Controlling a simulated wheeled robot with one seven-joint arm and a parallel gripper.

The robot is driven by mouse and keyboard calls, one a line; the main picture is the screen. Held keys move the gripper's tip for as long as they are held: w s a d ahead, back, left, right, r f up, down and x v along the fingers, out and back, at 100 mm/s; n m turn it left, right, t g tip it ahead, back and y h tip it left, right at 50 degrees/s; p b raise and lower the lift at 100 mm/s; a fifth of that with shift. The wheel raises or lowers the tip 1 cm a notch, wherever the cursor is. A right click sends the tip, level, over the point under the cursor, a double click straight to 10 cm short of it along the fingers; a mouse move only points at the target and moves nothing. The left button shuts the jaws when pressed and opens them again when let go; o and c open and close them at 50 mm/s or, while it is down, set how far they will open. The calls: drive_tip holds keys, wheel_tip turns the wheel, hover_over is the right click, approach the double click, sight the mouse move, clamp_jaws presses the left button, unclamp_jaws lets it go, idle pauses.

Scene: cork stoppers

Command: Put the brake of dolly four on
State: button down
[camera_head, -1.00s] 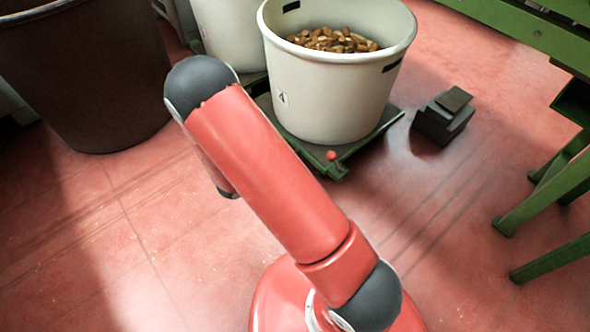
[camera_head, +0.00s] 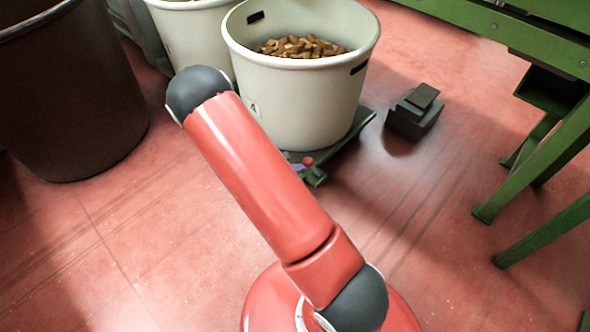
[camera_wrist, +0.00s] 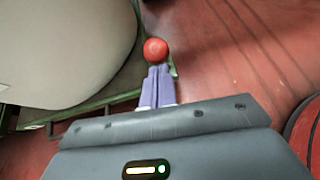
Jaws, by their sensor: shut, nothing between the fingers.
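The white bin (camera_head: 300,105) of corks stands on a green dolly (camera_head: 362,122); its small front label (camera_head: 255,109) appears to read 4. A red ball knob (camera_head: 308,161) sits at the dolly's near corner. It also shows in the wrist view (camera_wrist: 155,49). My gripper (camera_wrist: 158,68) is shut and empty, its pale purple fingers pointing at the knob. The fingertips appear right at the knob; I cannot tell whether they touch it. In the head view only a bit of my gripper (camera_head: 298,167) shows beside the knob; my arm hides the rest.
A second white bin (camera_head: 190,38) stands behind at left, and a large brown tub (camera_head: 70,100) at far left. A dark block (camera_head: 414,112) lies right of the dolly. A green bench (camera_head: 540,135) with legs stands at right. The red floor in front is open.

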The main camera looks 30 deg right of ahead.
drive_tip(key=shift+r, duration=0.1)
drive_tip(key=d+r+y+p, duration=0.1)
drive_tip(key=d+p, duration=0.1)
drive_tip(key=w+d+r+g+y+p, duration=0.1)
drive_tip(key=d+y+p, duration=0.1)
drive_tip(key=p, duration=0.1)
drive_tip(key=w+d+r+y+p, duration=0.1)
drive_tip(key=d+r+y+p, duration=0.1)
drive_tip(key=p, duration=0.1)
drive_tip(key=shift+w+d+g, duration=0.2)
drive_tip(key=shift+d+g, duration=0.15)
drive_tip(key=shift+g, duration=0.05)
drive_tip(key=w+d+p, duration=0.1)
drive_tip(key=w+d, duration=0.1)
drive_tip(key=d, duration=0.4)
drive_tip(key=shift+w+d+f+y, duration=0.25)
drive_tip(key=shift+d+f+y, duration=0.15)
drive_tip(key=shift+d, duration=0.1)
drive_tip(key=shift+r+p, duration=0.1)
drive_tip(key=shift+p, duration=0.2)
drive_tip(key=w+p+v, duration=0.1)
drive_tip(key=p+v, duration=0.1)
drive_tip(key=v, duration=1.1)
drive_tip(key=shift+d+r, duration=0.3)
